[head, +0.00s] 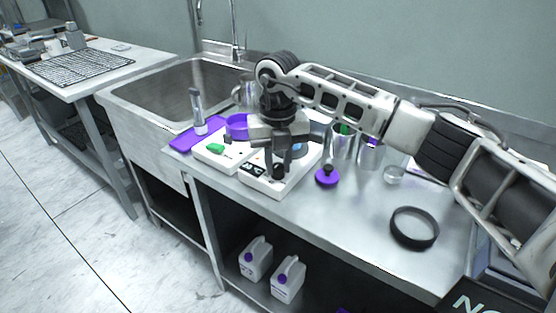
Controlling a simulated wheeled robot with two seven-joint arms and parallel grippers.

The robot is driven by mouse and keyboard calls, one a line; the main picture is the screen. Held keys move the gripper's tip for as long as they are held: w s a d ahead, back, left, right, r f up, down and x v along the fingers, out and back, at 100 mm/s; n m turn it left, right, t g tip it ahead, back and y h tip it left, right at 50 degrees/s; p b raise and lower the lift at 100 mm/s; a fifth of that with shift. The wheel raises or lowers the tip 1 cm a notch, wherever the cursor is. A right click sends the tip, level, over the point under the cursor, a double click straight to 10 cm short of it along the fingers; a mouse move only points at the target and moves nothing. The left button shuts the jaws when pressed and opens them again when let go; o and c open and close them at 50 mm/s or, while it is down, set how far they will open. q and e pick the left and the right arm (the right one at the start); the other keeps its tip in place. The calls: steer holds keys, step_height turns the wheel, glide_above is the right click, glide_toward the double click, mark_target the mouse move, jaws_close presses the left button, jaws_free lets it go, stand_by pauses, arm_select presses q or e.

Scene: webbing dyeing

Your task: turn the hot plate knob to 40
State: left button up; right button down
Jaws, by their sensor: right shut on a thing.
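The hot plate (259,186) is a white box on the steel counter, with dark markings on its front panel. Its black knob (279,172) shows at the front right of the panel. My right gripper (279,163) points down over the front of the hot plate, and its fingers are shut on the knob. The arm and gripper hide much of the plate's top. The knob's setting is too small to read. My left gripper is not in view.
A white device with a green switch (215,148) stands close left, beside a purple tray (183,140). A purple-based black-knobbed piece (327,177) lies close right. Metal cups (370,154) stand behind it. A black ring (414,228) lies on the right. The sink (170,92) is left.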

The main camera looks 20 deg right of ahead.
mark_target(278, 165)
steer(key=shift+w+r, duration=0.1)
steer(key=c, duration=1.2)
jaws_free()
arm_select(q)
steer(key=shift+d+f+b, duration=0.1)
steer(key=shift+b, duration=0.4)
arm_select(e)
step_height(278, 165, up, 16)
